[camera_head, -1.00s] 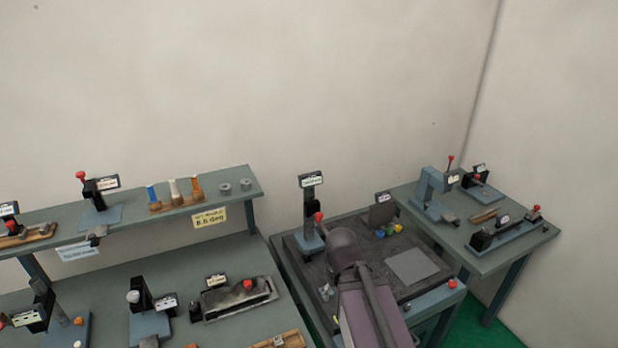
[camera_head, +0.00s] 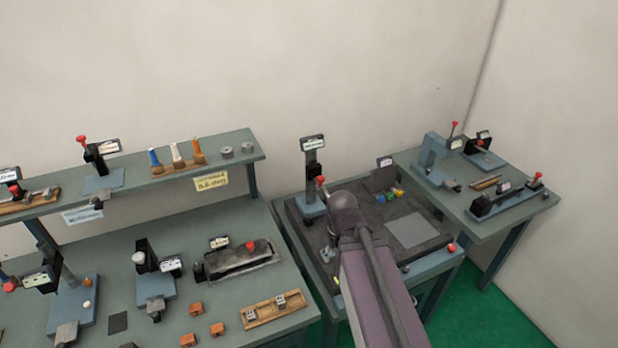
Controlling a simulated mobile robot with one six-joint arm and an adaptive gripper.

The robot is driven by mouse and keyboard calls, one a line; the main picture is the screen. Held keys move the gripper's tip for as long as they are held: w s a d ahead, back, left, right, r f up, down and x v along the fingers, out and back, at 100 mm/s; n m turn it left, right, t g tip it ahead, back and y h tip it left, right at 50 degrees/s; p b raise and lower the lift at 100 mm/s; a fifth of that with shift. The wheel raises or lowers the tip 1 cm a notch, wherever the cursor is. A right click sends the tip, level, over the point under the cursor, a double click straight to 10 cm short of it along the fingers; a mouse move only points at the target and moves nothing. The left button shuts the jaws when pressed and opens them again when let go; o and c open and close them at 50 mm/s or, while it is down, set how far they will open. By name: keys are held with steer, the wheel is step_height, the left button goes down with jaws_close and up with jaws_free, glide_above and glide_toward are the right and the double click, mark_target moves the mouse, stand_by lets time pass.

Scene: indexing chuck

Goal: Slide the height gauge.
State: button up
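A tall upright stand (camera_head: 312,165) with a dark column, a light base and a label at its top stands at the back left of the dark surface plate (camera_head: 375,235). It looks like the height gauge, but its label is too small to read. A red knob (camera_head: 321,180) sits on its right side. My purple and dark arm reaches up from the bottom over the plate, and its dark joint appears just right of the stand's base. My gripper cannot be made out, and the arm hides part of the plate. I cannot tell whether anything touches the stand.
Small coloured balls (camera_head: 393,193) and a grey square (camera_head: 411,230) lie on the plate. A side table (camera_head: 515,215) with several devices stands at the right. A bench (camera_head: 235,300) with a raised shelf (camera_head: 235,148) and many fixtures fills the left. Green floor shows at lower right.

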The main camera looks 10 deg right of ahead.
step_height(320, 180, down, 11)
steer(key=b, duration=1)
steer(key=shift+a, duration=0.1)
steer(key=shift+c, duration=0.8)
